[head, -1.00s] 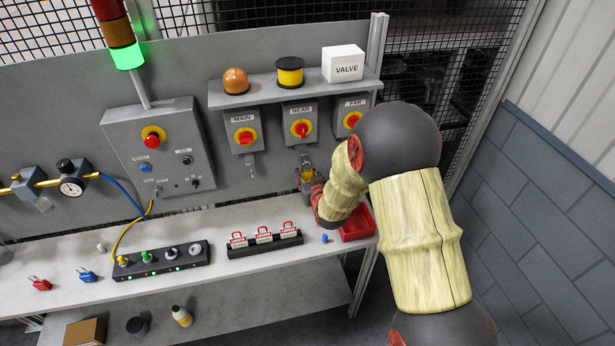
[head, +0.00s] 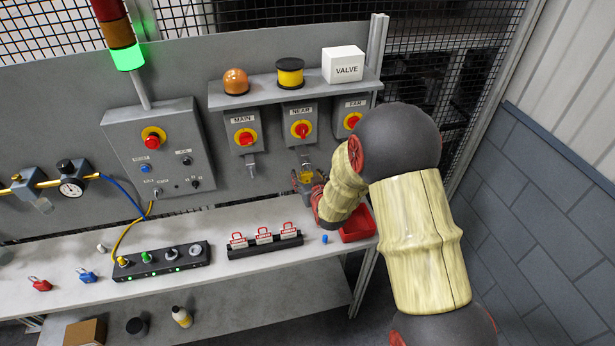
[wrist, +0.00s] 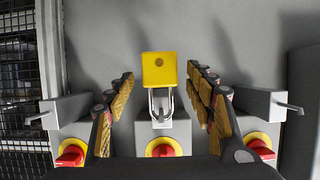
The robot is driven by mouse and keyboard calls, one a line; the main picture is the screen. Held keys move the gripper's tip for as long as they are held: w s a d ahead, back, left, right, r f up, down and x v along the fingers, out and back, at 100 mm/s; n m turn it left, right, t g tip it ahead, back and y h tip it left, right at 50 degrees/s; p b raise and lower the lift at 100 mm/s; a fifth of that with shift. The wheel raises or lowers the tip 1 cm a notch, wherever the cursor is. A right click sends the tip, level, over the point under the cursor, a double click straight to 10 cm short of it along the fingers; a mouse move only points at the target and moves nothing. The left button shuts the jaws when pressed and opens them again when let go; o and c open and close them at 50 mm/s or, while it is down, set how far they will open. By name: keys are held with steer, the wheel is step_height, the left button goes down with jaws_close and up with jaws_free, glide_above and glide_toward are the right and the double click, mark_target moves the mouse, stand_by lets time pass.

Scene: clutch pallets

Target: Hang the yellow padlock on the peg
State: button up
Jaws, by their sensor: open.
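The yellow padlock (wrist: 160,70) hangs by its shackle at the peg (wrist: 157,122) below the middle switch, NEAR. In the wrist view its body is at the centre and the shackle runs down to the peg and seems looped around it. My gripper (wrist: 160,80) is open, with one finger on each side of the padlock and clear gaps between. In the head view my gripper (head: 311,187) is just below the NEAR switch (head: 301,128), partly hidden by my arm, and the padlock (head: 305,178) shows only as a small yellow patch there.
The MAIN switch (head: 245,136) and FAR switch (head: 352,121) flank NEAR, each with its own peg. A shelf (head: 262,98) runs above. Below are a red bin (head: 357,228), a small blue item (head: 325,239) and a black rack of red-shackled padlocks (head: 265,248).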

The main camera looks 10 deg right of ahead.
steer(key=v, duration=1.2)
steer(key=s+f+g, duration=0.7)
steer(key=s+f, duration=0.2)
steer(key=s, duration=0.2)
steer(key=s+r+b, duration=0.4)
steer(key=s+b, duration=0.4)
steer(key=s, duration=0.2)
steer(key=s+r+g+b, duration=0.1)
steer(key=s+r+b, duration=0.4)
steer(key=s+b, duration=0.4)
steer(key=shift+s+r, duration=0.25)
steer(key=shift+s, duration=0.6)
